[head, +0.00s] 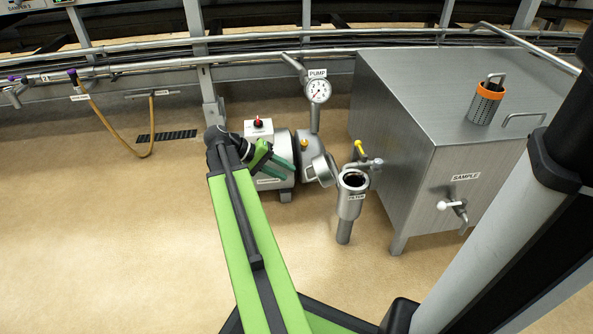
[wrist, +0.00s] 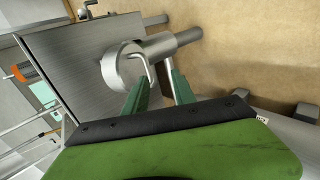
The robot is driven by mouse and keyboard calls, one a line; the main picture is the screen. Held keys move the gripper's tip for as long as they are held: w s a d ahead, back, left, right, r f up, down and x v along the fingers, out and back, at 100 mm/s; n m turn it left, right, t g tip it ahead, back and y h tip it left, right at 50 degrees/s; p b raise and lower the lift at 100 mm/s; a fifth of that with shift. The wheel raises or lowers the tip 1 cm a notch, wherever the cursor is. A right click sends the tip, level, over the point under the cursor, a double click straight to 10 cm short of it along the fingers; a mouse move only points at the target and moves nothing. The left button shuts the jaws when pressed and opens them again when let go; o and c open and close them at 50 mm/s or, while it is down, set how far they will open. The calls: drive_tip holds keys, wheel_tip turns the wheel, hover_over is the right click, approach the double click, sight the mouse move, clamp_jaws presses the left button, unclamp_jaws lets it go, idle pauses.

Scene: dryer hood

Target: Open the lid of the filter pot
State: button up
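The filter pot (head: 348,208) is a steel cylinder on a post, labelled FILTER, in the middle of the head view. Its dark inside shows at the top. Its round lid (head: 324,169) stands tilted up on the pot's left side, off the mouth. In the wrist view the lid (wrist: 112,69) shows as a pale round disc with a bent rod handle (wrist: 150,68) in front of the pot's body (wrist: 162,46). My gripper (head: 292,168), with green fingers, is left of the lid. In the wrist view my gripper (wrist: 158,82) is open and empty, its fingers apart around the handle's lower end; contact is unclear.
A steel tank (head: 410,160) labelled SAMPLE stands right of the pot, with a tap (head: 452,206) and an orange-rimmed basket (head: 486,101) on top. A pump with a gauge (head: 318,90) stands behind the pot. The floor (head: 130,240) at left is clear.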

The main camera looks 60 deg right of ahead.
drive_tip(key=p+v, duration=0.5)
drive_tip(key=v, duration=0.5)
drive_tip(key=shift+w+r, duration=0.2)
drive_tip(key=shift+r, duration=0.1)
drive_tip(key=shift+a, duration=0.1)
